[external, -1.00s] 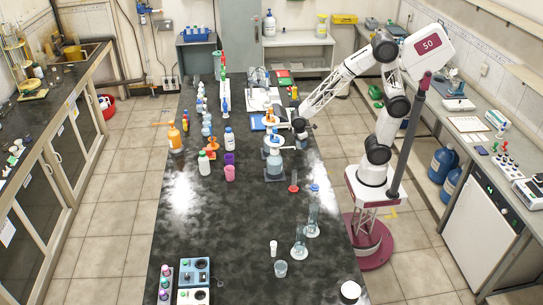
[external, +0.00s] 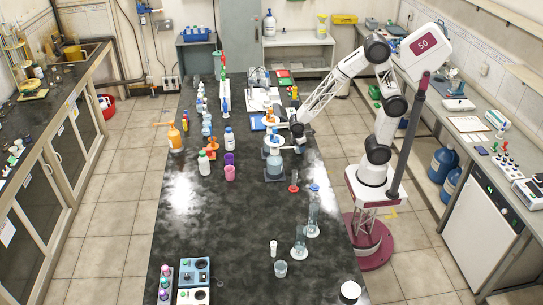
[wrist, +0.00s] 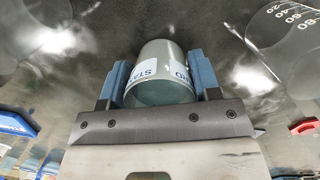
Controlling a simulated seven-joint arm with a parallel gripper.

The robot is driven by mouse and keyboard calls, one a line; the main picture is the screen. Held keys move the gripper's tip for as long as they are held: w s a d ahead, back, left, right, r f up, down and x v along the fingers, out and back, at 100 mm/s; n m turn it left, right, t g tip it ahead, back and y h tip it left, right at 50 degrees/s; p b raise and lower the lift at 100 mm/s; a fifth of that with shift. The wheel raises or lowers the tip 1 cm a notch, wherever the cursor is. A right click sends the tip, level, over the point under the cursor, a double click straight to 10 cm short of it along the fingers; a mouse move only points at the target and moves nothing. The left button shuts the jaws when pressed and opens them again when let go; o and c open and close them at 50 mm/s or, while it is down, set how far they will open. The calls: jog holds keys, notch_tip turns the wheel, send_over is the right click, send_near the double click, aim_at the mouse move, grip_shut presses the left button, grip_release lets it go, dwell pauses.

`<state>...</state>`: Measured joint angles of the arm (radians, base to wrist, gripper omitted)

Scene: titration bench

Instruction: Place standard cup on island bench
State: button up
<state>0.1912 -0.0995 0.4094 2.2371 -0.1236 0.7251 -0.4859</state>
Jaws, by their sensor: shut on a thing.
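The standard cup (wrist: 160,75) is a grey-green cup with a white label reading "STAND" in part. In the wrist view it sits between the two blue fingers of my gripper (wrist: 163,85), which is shut on it. In the external view my gripper (external: 291,132) is over the right side of the island bench (external: 225,225), beside the orange-topped glassware. The cup cannot be made out clearly there. The island bench is long, with a dark mottled top. Whether the cup touches the bench cannot be told.
Orange-topped glassware (external: 274,162) stands close to my gripper. Bottles (external: 204,163) and purple and pink cups (external: 230,173) stand to the left. Glass cylinders (external: 313,220) and a small beaker (external: 280,268) stand nearer the front. The front-left middle of the bench is bare.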

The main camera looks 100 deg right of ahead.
jog(key=shift+f, duration=0.15)
jog(key=o, duration=0.9)
jog(key=shift+o, duration=0.2)
notch_tip(320, 180, up, 12)
jog(key=w, duration=0.1)
jog(key=shift+w+a, duration=0.35)
jog(key=shift+s+r, duration=0.1)
jog(key=shift+r, duration=0.15)
dwell(0.4)
jog(key=s+a+r+m+t, duration=0.2)
jog(key=s+a+r, duration=0.2)
jog(key=s, duration=0.5)
jog(key=s+a+r+m+t, duration=0.2)
jog(key=s+a+r, duration=0.3)
jog(key=s, duration=0.5)
jog(key=shift+a+r+m+y, duration=0.25)
jog(key=shift+r+m+y, duration=0.05)
jog(key=shift+r, duration=0.95)
